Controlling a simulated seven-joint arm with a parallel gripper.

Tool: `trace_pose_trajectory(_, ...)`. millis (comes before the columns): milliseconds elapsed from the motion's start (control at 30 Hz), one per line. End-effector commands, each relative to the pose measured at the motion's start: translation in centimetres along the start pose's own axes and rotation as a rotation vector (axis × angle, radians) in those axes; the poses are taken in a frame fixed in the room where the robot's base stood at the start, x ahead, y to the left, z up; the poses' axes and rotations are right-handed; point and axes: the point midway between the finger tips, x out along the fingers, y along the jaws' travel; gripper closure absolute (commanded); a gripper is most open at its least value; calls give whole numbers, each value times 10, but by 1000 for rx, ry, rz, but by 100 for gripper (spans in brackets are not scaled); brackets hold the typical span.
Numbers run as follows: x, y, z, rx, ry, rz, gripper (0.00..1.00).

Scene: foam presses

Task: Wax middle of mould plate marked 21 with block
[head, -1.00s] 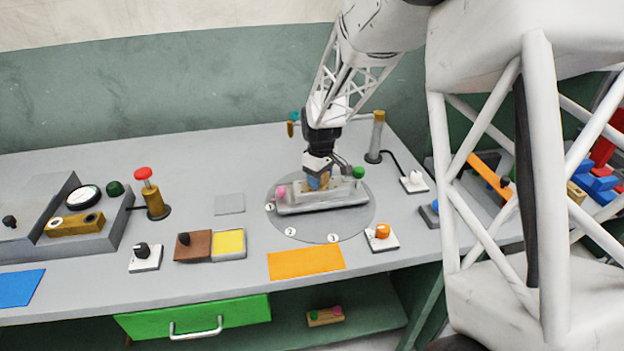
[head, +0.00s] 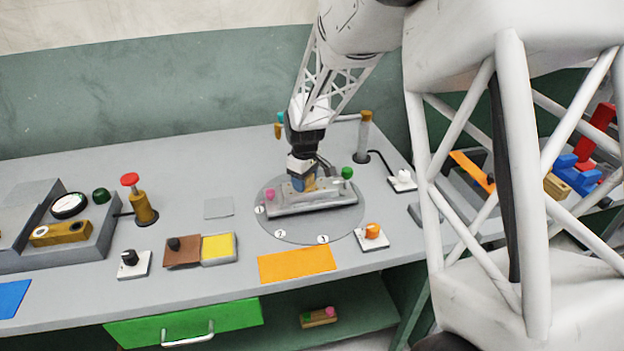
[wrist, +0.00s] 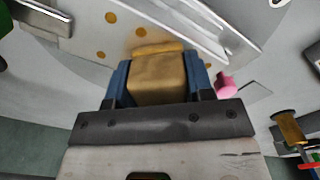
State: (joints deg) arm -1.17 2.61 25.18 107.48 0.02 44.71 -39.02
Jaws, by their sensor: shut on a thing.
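The mould plate (head: 335,197) is a long grey plate with a pink knob (head: 270,195) at its left end and a green knob (head: 347,173) at its right. It lies on a round grey turntable (head: 300,232). I cannot read a 21 on it. My gripper (head: 307,184) is over the plate, left of its middle, shut on a tan block. In the wrist view the block (wrist: 160,82) sits between the blue fingers, its far end at or just above the pale plate surface. Tan spots (wrist: 139,32) show there. Contact is hard to tell.
Labels 1, 2 and 3 ring the turntable. An orange mat (head: 297,263) and an orange-knobbed switch (head: 372,236) are in front. A post (head: 364,135) stands behind right. The left tabletop has free room.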

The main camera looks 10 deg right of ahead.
Motion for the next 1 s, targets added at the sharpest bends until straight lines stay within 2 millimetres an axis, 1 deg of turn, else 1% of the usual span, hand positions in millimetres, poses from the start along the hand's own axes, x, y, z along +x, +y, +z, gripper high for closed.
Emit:
trace_pose_trajectory(100, 0, -9, -7, -2, -1, -1, 74)
trace_pose_trajectory(500, 0, -28, -24, -1, -1, 0, 74)
trace_pose_trajectory(933, 2, -2, -2, 2, -1, -1, 74)
trace_pose_trajectory(1000, -1, 2, 2, 2, -1, -1, 74)
